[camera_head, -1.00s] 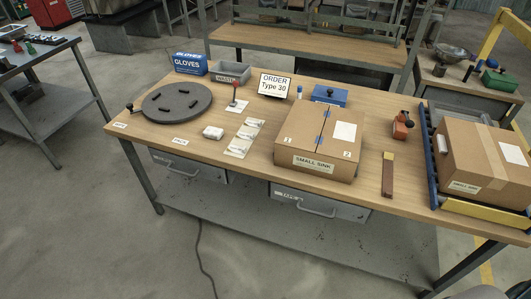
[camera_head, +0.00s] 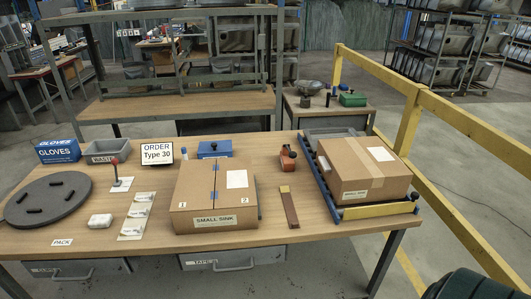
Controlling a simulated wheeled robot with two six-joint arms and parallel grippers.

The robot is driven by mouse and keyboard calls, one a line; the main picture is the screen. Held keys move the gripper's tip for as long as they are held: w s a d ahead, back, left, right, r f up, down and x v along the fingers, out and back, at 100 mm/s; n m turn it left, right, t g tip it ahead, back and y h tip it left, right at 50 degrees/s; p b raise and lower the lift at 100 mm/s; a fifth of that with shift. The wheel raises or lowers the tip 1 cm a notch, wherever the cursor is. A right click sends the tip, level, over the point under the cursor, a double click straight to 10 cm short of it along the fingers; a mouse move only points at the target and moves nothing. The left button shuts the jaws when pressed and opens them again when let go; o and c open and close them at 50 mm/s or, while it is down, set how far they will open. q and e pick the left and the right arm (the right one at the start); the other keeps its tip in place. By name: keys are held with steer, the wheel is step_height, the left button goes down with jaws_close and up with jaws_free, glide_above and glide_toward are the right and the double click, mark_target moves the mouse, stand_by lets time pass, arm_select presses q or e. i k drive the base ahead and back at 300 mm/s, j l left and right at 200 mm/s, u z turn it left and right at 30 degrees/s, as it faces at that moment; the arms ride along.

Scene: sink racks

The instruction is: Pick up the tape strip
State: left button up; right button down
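A flat brown strip with a yellow end (camera_head: 289,208) lies on the wooden table; it looks like the tape strip. It lies lengthwise, with its yellow end away from me, between two cardboard boxes and apart from both. The box to its left (camera_head: 207,206) is labelled SMALL SINK and has small blue tabs along its top seam. Neither of my grippers is in view.
A taped box (camera_head: 364,167) sits on a blue-railed stand with a yellow front bar (camera_head: 378,211) at right. A dark turntable (camera_head: 47,201), grey bin (camera_head: 108,151) and white packets (camera_head: 136,215) are at left. Yellow railing (camera_head: 412,118) runs beyond the table. Bare tabletop surrounds the strip.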

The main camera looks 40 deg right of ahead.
mark_target(293, 220)
steer(key=z, duration=1.35)
steer(key=i+l+u, duration=0.2)
steer(key=l, duration=0.2)
